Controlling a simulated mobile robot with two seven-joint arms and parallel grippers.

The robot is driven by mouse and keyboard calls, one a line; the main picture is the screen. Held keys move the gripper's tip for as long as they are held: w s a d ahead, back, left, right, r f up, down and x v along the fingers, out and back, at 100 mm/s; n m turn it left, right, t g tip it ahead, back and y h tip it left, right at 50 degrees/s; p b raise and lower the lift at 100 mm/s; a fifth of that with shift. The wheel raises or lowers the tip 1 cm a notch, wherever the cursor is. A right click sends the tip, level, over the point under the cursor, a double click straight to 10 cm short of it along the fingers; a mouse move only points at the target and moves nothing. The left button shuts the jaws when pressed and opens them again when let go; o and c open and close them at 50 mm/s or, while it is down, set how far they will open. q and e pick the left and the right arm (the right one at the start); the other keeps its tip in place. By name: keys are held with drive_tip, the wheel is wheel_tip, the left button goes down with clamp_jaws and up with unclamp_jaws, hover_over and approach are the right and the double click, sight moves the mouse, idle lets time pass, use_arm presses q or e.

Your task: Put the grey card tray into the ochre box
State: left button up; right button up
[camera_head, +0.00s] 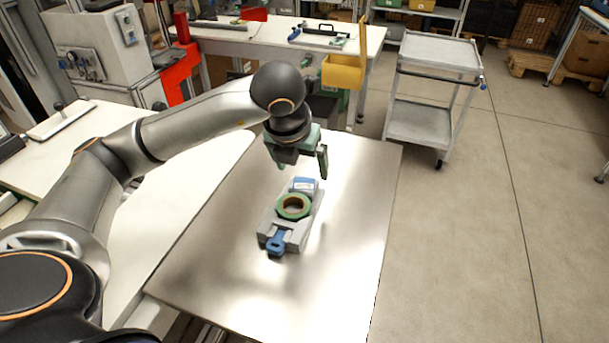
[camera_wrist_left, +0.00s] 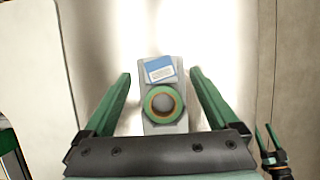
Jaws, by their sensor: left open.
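The grey card tray (camera_head: 298,233) lies on the bare metal table. It carries a green tape reel (camera_head: 293,207), a blue-and-white card (camera_head: 304,185) and a blue tag-like piece (camera_head: 276,243) at its near end. My left gripper (camera_head: 299,165) is open and empty above the tray's far end. In the left wrist view the tray (camera_wrist_left: 150,128) shows between the spread green fingers, not touched as far as I can see. The ochre box (camera_head: 343,73) stands beyond the table, open at the top. My right gripper (camera_wrist_left: 265,138) shows small at the lower right, its fingers apart.
The metal table (camera_head: 345,270) is clear around the tray. A grey trolley (camera_head: 432,100) stands at the back right, with open floor beside it. A white workbench (camera_head: 270,38) with tools is behind. A white surface (camera_head: 165,190) lies to the left.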

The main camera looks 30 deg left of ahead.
use_arm(q)
drive_tip(key=v, duration=0.5)
drive_tip(key=shift+s+r, duration=0.1)
drive_tip(key=shift+r, duration=0.3)
drive_tip(key=shift+o, duration=0.5)
drive_tip(key=shift+s+d+r, duration=0.1)
drive_tip(key=shift+r, duration=0.1)
drive_tip(key=n+g+h+b, duration=0.1)
drive_tip(key=n+g+b, duration=0.25)
drive_tip(key=n, duration=3.25)
hover_over(302, 188)
drive_tip(key=p, duration=0.1)
drive_tip(key=shift+g, duration=0.45)
drive_tip(key=f, duration=0.5)
drive_tip(key=shift+w+f, duration=0.35)
drive_tip(key=shift+w, duration=0.05)
drive_tip(key=shift+s+f+p, duration=0.15)
drive_tip(key=shift+s+f, duration=0.1)
drive_tip(key=shift+f, duration=1.15)
drive_tip(key=shift+s+f+p, duration=0.15)
drive_tip(key=shift+s+f, duration=0.05)
drive_tip(key=shift+f, duration=1.2)
clamp_jaws()
